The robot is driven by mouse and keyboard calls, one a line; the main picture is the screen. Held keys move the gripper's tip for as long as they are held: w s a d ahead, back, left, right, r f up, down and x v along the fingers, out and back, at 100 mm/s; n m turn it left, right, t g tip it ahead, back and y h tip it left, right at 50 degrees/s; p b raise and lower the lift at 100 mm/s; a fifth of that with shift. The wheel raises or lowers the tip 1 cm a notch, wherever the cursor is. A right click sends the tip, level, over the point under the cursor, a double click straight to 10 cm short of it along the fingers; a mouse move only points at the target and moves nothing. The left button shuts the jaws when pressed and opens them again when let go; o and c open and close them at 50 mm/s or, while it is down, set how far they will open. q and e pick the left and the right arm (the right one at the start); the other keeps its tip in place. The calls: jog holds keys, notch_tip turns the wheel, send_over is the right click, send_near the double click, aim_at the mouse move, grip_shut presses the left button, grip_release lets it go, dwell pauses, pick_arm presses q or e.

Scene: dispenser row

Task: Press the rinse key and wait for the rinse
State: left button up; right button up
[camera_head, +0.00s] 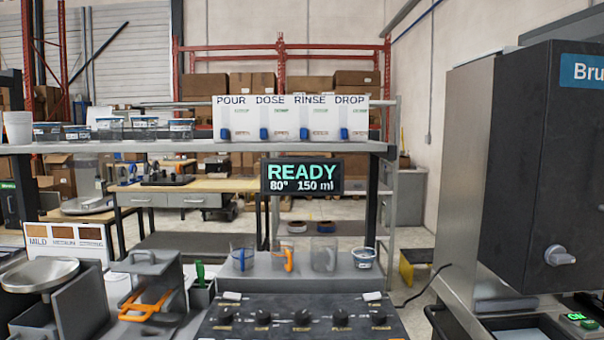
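A dark control panel (284,328) at the bottom centre carries a row of several black round keys or knobs, one of them the middle one (302,316). Their small labels are too blurred to tell which is the rinse key. A display (302,175) above reads READY, 80° and 150 ml in green and white. White boxes on the shelf read POUR, DOSE, RINSE and DROP; the RINSE box (317,119) is third from the left. Neither of my grippers shows in the head view.
Clear cups, one with an orange part (288,260), and a small tub (363,258) stand behind the panel. An orange-handled holder (146,301) and a metal pan (40,274) are at left. A large dark machine (530,170) fills the right.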

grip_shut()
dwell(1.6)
